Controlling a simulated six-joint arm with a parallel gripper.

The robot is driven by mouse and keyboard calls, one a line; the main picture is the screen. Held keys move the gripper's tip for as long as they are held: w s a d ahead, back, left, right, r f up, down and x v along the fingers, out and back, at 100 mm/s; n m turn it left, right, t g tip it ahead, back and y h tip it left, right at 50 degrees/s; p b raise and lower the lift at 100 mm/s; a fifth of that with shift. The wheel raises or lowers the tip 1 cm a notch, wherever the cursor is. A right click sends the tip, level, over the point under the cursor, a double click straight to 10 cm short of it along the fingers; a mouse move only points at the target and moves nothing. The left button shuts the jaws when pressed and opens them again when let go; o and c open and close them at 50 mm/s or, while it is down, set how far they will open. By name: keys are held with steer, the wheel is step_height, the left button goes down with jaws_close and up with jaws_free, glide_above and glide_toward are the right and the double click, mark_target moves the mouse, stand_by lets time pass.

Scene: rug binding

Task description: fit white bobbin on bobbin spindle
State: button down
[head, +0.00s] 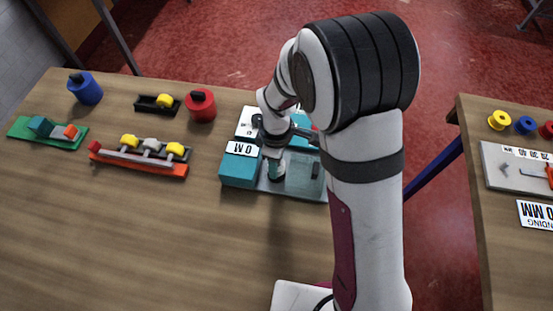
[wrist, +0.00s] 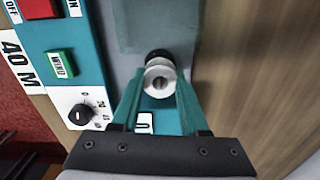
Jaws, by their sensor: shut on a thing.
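The white bobbin (wrist: 160,82) is between the two teal fingers of my gripper (wrist: 160,90), which is shut on it. Its round face and central hole point toward the wrist camera. A dark round part (wrist: 158,54) shows just beyond the bobbin; I cannot tell whether it is the bobbin spindle or its base. How far the bobbin is on the spindle is hidden. In the head view my gripper (head: 274,160) points down over the grey plate of the teal winding machine (head: 239,170), and the bobbin is too small to make out.
The machine carries a green WIND button (wrist: 60,64), a red button (wrist: 38,8) and a dial (wrist: 80,114). Left of it are a red canister (head: 201,106), a blue canister (head: 86,89) and an orange rack (head: 140,164). Coloured spools sit on the right table (head: 465,180).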

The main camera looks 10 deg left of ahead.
steer(key=shift+f, duration=1.3)
steer(key=shift+c, duration=1.7)
jaws_free()
step_height(320, 180, up, 16)
